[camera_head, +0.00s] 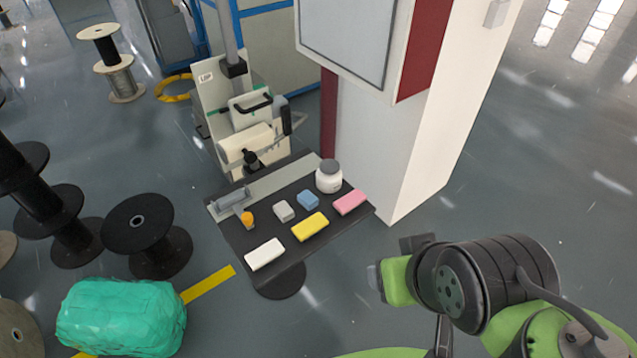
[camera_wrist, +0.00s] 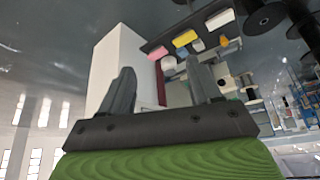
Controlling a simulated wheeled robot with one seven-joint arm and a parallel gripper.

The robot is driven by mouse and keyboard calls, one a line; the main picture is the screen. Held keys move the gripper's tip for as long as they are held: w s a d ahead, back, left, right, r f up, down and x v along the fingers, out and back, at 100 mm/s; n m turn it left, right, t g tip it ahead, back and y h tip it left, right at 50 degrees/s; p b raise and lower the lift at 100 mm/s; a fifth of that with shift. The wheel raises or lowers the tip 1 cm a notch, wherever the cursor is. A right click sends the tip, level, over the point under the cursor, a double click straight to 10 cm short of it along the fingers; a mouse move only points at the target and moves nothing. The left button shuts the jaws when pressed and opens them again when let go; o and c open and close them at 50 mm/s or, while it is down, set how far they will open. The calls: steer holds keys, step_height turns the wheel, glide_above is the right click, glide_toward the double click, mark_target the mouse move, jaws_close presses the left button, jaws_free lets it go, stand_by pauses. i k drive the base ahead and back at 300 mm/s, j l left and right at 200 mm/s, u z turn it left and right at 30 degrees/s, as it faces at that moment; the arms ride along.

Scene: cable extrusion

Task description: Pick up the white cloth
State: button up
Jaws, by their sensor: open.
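The white cloth (camera_head: 264,254) is a flat, pale rectangle lying at the front left of a small dark table (camera_head: 287,262). In the wrist view the white cloth (camera_wrist: 220,19) shows near the top edge, upside down, on the table. My gripper (camera_wrist: 158,72) is open, with two dark fingers spread apart and nothing between them. It is well away from the table and does not touch the cloth. In the head view my green and black arm is at the lower right; its fingers are not clearly visible there.
The table also holds a yellow cloth (camera_head: 310,226), a pink cloth (camera_head: 350,202), a blue block (camera_head: 308,200), a grey-white block (camera_head: 284,211), an orange-capped item (camera_head: 247,219) and a white jar (camera_head: 329,177). A white pillar (camera_head: 425,130) stands right of the table. Black spools (camera_head: 140,228) and a green bundle (camera_head: 121,318) are left.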

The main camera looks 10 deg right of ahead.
mark_target(281, 210)
steer(key=i+j, duration=0.1)
steer(key=j, duration=0.35)
steer(key=i+j, duration=0.1)
steer(key=j, duration=0.3)
steer(key=i+j+u, duration=0.1)
steer(key=j, duration=0.35)
steer(key=i+j, duration=0.15)
steer(key=j, duration=0.25)
steer(key=i+j, duration=0.1)
steer(key=j, duration=0.3)
steer(key=i, duration=0.45)
steer(key=j+u, duration=0.05)
